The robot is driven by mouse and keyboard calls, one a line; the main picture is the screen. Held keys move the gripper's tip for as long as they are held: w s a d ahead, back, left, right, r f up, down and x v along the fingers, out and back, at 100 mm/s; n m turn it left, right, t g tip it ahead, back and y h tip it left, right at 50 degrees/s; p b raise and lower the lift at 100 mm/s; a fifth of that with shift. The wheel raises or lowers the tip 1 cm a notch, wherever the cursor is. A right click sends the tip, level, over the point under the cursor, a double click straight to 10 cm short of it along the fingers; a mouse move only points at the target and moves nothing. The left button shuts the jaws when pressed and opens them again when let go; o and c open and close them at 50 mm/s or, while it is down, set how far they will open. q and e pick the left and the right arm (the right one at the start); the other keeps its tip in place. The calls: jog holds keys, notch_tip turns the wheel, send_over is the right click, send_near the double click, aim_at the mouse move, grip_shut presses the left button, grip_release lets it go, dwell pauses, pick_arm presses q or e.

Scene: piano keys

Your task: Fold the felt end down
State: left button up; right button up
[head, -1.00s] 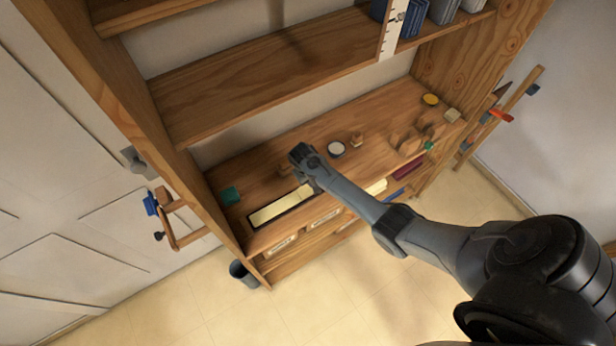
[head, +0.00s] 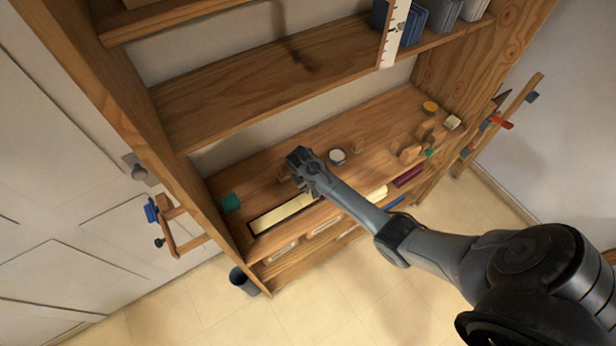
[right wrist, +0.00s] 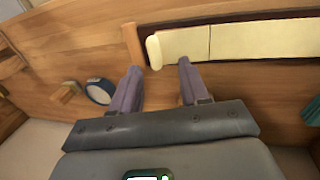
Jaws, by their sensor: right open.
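A long cream strip (head: 281,214) lies in a dark-edged bed on the wooden workbench shelf. In the right wrist view the strip (right wrist: 240,41) has a dark cross line, and its left end (right wrist: 154,52) looks raised and rounded. I cannot tell which part is felt. My right gripper (right wrist: 158,68) is open and empty, its fingertips just short of that end in the picture, one to each side of it. Contact cannot be made out. My left gripper is not in view.
A teal block (head: 230,202) stands left of the strip. A round white-topped tin (head: 337,156) and small wooden pieces (head: 410,152) sit to the right. An upper shelf (head: 270,85) overhangs behind. A wooden peg (right wrist: 133,45) stands beside the strip's end.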

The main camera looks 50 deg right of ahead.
jog(key=v, duration=0.8)
jog(key=shift+r, duration=0.2)
